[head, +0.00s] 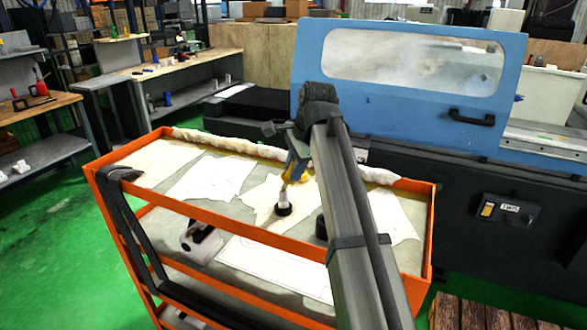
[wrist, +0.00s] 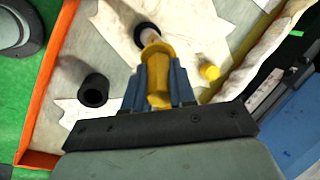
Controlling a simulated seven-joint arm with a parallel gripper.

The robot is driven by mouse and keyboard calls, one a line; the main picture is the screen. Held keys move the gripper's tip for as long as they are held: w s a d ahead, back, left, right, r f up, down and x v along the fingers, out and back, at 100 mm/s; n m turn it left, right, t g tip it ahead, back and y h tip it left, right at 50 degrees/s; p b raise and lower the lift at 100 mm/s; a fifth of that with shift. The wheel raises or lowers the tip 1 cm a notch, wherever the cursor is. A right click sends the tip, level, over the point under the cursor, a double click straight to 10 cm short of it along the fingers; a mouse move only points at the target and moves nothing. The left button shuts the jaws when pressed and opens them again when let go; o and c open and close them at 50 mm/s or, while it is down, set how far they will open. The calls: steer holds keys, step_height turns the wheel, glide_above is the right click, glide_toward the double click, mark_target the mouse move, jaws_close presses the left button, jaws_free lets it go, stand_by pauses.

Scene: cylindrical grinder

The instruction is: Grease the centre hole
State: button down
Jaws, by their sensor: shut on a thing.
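My gripper (wrist: 160,85) is shut on a yellow tool (wrist: 157,60) with a pale tip, held between its blue fingers above the orange cart. In the head view the tool (head: 290,178) points down. Its pale end meets a small black round pot (head: 283,210), which also shows in the wrist view (wrist: 144,29). I cannot tell whether the tip is inside the pot or just above it. A second black cylinder (wrist: 95,90) stands on the cart, partly behind my arm in the head view (head: 321,227). I cannot make out a centre hole in either view.
The orange cart (head: 435,215) holds pale cloths and a white-and-black object (head: 200,240). A small yellow round thing (wrist: 210,72) lies near the cart's right side in the wrist view. The grinder's blue guard (head: 400,105) stands behind the cart. Green floor is clear at left.

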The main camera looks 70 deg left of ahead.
steer(key=shift+s+d, duration=0.15)
steer(key=shift+s+d, duration=0.25)
steer(key=shift+s, duration=0.05)
steer(key=shift+w+a, duration=0.15)
stand_by(0.3)
steer(key=shift+w+a, duration=0.25)
steer(key=shift+w, duration=0.05)
steer(key=shift+s+d, duration=0.2)
steer(key=shift+s+d, duration=0.2)
steer(key=shift+s, duration=0.05)
steer(key=shift+w+a, duration=0.1)
stand_by(0.3)
steer(key=shift+w+a, duration=0.3)
steer(key=shift+w, duration=0.05)
